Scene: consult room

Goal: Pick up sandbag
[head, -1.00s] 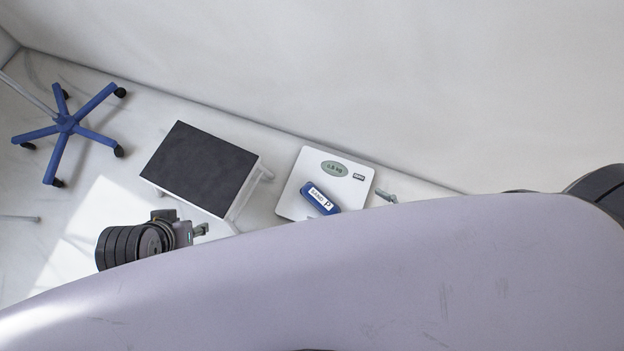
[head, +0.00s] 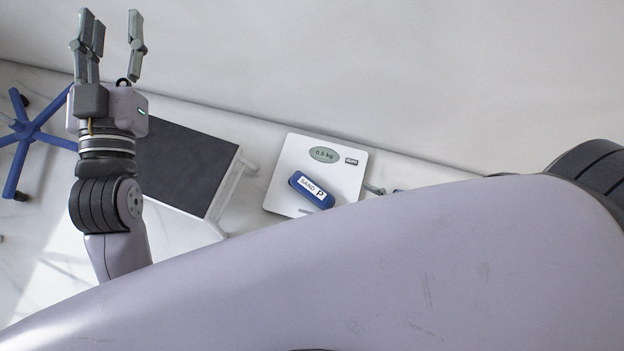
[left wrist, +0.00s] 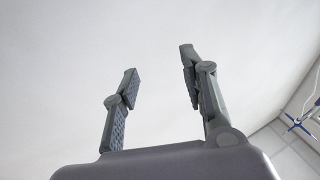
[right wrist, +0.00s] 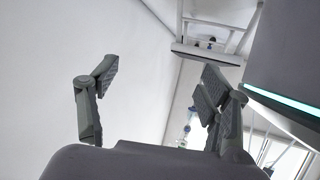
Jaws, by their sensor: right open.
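In the head view my left gripper (head: 108,48) is raised on the left, fingers pointing up, apart and empty. Its open fingers also show in the left wrist view (left wrist: 158,75) against a bare wall. My right gripper (right wrist: 155,80) is open and empty in the right wrist view; in the head view only a small grey tip (head: 374,189) shows beside the scale, mostly hidden behind my body. Neither gripper touches the sandbag.
A step stool with a dark top (head: 185,165) stands left of the scale. A blue wheeled chair base (head: 30,130) is at the far left. The wall runs close behind the stool and scale. My own body covers the lower part of the head view.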

